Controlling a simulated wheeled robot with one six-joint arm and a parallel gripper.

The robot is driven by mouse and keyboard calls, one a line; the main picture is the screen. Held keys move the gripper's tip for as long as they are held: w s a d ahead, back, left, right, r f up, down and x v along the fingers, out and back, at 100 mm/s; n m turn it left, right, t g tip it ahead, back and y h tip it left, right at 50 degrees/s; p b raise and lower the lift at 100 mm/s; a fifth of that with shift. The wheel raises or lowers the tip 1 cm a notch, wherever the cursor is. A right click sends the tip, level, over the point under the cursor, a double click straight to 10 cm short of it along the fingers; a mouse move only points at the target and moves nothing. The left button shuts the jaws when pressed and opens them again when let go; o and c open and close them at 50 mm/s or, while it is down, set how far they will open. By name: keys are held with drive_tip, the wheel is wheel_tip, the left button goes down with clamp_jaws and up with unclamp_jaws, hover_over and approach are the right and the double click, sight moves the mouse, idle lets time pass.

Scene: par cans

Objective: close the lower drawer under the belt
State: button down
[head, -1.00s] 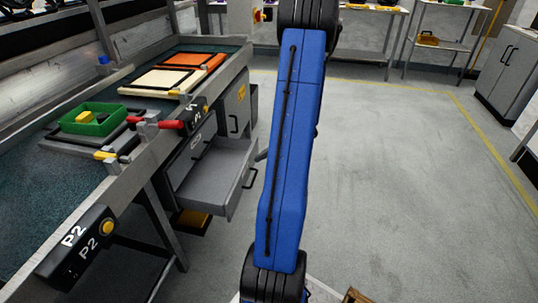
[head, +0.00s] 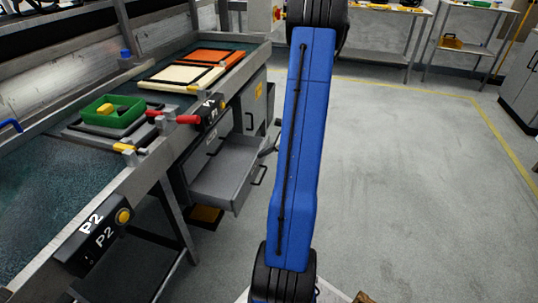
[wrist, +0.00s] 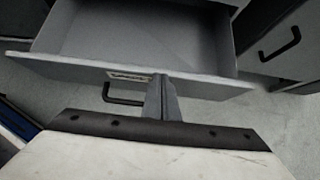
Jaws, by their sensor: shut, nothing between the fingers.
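The lower drawer (head: 214,191) under the belt is grey and stands pulled out, empty as far as I can see. In the wrist view its front panel (wrist: 215,86) runs across the picture, with a label and a black handle (wrist: 122,98) below it. My gripper (wrist: 163,82) is shut and empty. Its fingers are at the drawer front, right of the handle and near the middle of the panel. I cannot tell whether they touch it. In the head view my blue arm hides most of the gripper.
The belt table (head: 150,182) runs along the left, with a green bin (head: 140,118) and trays on it. A table leg (head: 178,225) stands before the drawer unit. Another cabinet handle (wrist: 282,43) shows at right in the wrist view. The floor (head: 400,190) at right is clear.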

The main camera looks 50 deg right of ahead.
drive_tip(key=w+a, duration=0.3)
drive_tip(key=w, duration=0.4)
drive_tip(key=w+a, duration=0.2)
drive_tip(key=w, duration=0.5)
drive_tip(key=shift+a, duration=0.4)
